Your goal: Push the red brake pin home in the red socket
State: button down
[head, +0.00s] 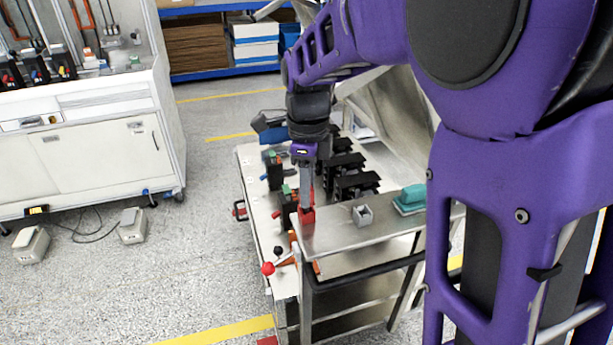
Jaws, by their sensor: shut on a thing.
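My gripper (306,204) points straight down over the near end of the steel cart and is shut on the red brake pin. The pin is mostly hidden by the fingers. The red socket (308,220) is a small red block on the cart's raised steel ledge, directly under my fingertips. The fingertips are at or just above the socket's top. I cannot tell how deep the pin sits in it.
A grey square socket (362,215) and a teal block (410,199) stand right of the red socket. Black breaker units (352,182) stand behind. A red-knobbed lever (268,268) sticks out at the front left. A white workbench (100,150) is left, across open floor.

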jog(key=shift+f+b, duration=0.4)
jog(key=shift+f, duration=0.4)
jog(key=c, duration=0.5)
grip_release()
jog(key=shift+c, duration=0.2)
notch_tip(320, 180, up, 17)
jog(key=p, duration=0.3)
jog(key=shift+r, duration=0.2)
